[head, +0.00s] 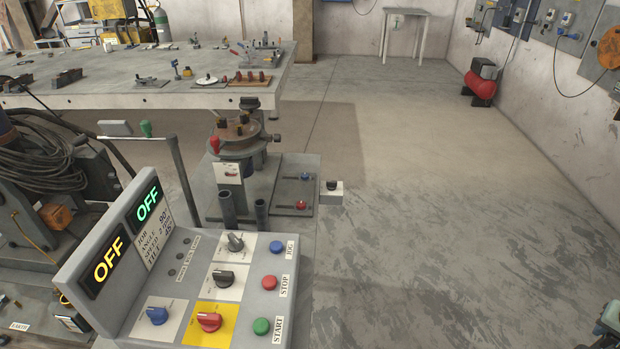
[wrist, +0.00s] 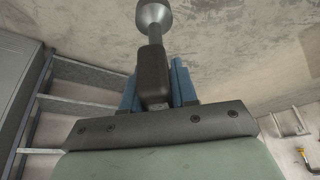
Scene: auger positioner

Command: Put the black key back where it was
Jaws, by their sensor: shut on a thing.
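In the wrist view, the blue fingers of my gripper (wrist: 156,88) are closed on the black key (wrist: 152,70). The key has a dark block-shaped grip, with a grey shaft and a flared metal end (wrist: 153,14) pointing to the top of the picture. The key's lower end is hidden between the fingers and the gripper body. In the head view the key is not visible; only a grey-green piece, seemingly of my arm, shows at the lower right edge. The place where the key was cannot be made out.
The positioner's round table (head: 237,131) stands behind the control console (head: 190,282), whose displays read OFF. A workbench (head: 120,98) with small tools is at the back left. A red compressor (head: 481,82) stands by the right wall. Open floor (head: 440,210) fills the right. Metal shelving (wrist: 90,78) shows left in the wrist view.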

